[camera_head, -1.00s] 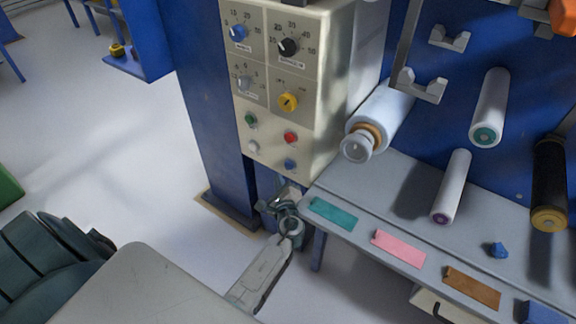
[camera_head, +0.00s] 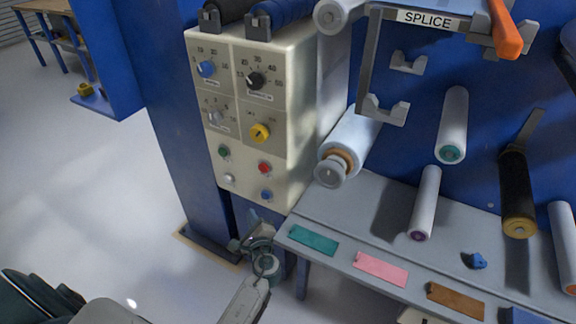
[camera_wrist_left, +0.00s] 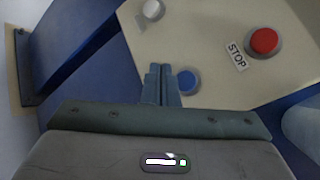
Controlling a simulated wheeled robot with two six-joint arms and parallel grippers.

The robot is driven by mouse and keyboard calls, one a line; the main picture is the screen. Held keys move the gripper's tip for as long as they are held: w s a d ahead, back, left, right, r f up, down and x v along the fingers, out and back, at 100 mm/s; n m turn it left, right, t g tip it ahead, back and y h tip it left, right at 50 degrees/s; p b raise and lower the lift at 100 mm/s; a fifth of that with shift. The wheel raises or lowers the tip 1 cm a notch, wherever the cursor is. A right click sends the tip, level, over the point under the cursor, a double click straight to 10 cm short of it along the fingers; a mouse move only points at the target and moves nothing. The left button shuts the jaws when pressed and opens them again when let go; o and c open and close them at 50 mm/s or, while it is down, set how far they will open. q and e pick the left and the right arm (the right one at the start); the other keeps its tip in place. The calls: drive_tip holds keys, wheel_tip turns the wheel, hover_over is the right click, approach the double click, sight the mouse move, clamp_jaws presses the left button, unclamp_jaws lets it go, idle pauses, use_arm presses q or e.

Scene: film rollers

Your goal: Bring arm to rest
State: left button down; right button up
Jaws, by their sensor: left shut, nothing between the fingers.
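My left gripper (camera_head: 258,243) is below the control box (camera_head: 236,150), beside the left end of the grey shelf. In the left wrist view its two fingers (camera_wrist_left: 161,85) are together with nothing between them. The fingers point toward the lower face of the box, where a blue button (camera_wrist_left: 188,81) shows just right of the tips; I cannot tell the exact gap. My right gripper is not in view.
The grey shelf (camera_head: 351,211) carries teal (camera_head: 312,240), pink (camera_head: 380,268) and brown (camera_head: 456,299) labels and a small blue piece (camera_head: 478,261). Several rollers hang on the blue wall. A blue post (camera_head: 184,130) stands left of the box. Floor at left is clear.

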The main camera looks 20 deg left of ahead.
use_arm(q)
drive_tip(key=s+d+f+n+g+h+p, duration=0.1)
drive_tip(key=s+f+n+g+h+p, duration=0.2)
drive_tip(key=s+f, duration=0.75)
drive_tip(key=s+d+f+n+g+h+p, duration=0.1)
drive_tip(key=s+f+n+g+h, duration=0.45)
drive_tip(key=f, duration=0.85)
drive_tip(key=s+d+f+n+g+h+p, duration=0.1)
drive_tip(key=s+f+n, duration=0.3)
drive_tip(key=s, duration=0.8)
drive_tip(key=s+d+f+n+g+h+p, duration=0.1)
drive_tip(key=s+f+n, duration=0.4)
drive_tip(key=s, duration=0.8)
drive_tip(key=shift+s+d+f+g, duration=0.25)
drive_tip(key=shift+f+g, duration=0.3)
drive_tip(key=shift+f, duration=0.25)
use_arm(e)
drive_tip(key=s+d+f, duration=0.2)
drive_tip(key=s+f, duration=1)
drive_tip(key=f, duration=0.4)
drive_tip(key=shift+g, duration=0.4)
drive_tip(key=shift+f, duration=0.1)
